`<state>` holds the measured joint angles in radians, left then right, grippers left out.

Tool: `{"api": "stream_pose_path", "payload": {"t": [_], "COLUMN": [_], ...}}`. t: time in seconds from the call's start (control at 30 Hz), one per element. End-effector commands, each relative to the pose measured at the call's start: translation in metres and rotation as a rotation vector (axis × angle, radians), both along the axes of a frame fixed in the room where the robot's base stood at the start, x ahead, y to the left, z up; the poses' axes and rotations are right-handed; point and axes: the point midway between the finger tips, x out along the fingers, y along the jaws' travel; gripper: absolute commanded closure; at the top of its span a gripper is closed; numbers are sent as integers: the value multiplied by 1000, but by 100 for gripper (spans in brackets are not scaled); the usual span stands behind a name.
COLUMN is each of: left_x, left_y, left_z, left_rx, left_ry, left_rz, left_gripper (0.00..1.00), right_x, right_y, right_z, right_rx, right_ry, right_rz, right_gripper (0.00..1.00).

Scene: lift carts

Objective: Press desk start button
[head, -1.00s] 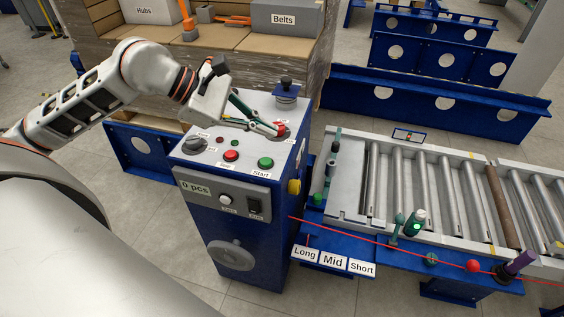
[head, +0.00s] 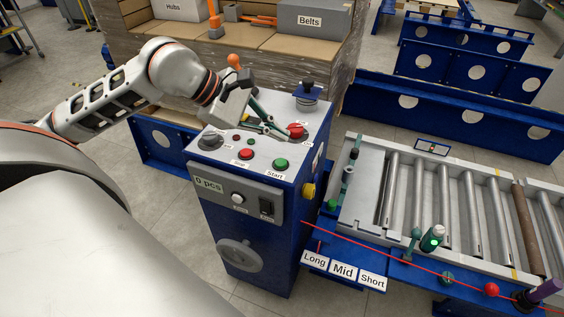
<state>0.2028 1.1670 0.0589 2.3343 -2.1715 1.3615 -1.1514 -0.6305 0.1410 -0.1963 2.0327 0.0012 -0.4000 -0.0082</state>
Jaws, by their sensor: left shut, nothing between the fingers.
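The green Start button (head: 281,163) sits on the sloped grey top of the blue control desk (head: 222,150), with a "Start" label below it. A red button (head: 246,154) is to its left. A larger red mushroom button (head: 295,131) is behind it near the right edge. My left gripper (head: 284,136) reaches over the desk from the left, shut and empty. Its green-sided fingertips are beside the red mushroom button, behind the Start button; I cannot tell whether they touch. The Start button is uncovered. My right gripper is not in view.
A black knob (head: 210,140) and a dark-topped post (head: 307,93) stand on the desk top. An orange knob (head: 235,60) shows behind my gripper. A roller conveyor (head: 362,215) is at the right, with a red cord along its front. Boxes stand on shelving behind.

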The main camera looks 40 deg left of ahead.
Motion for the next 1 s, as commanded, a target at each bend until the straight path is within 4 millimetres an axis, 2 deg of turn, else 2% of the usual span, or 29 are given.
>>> {"api": "stream_pose_path", "payload": {"t": [0.03,0.1,0.4,1.0], "left_x": [-1,-1,-1,0], "left_y": [-1,-1,0,0], "left_z": [-12,-21,-51,-54], "left_rx": [-3,-2,0,0], "left_ry": [7,7,5,-2], "left_rz": [0,-1,-1,-1], "left_gripper": [100,100,100,100], "right_x": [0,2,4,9], "right_y": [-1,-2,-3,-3], "right_z": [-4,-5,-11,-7], "right_rx": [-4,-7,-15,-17], "right_ry": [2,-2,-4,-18], "right_rz": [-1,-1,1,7], "right_gripper": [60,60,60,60]}}
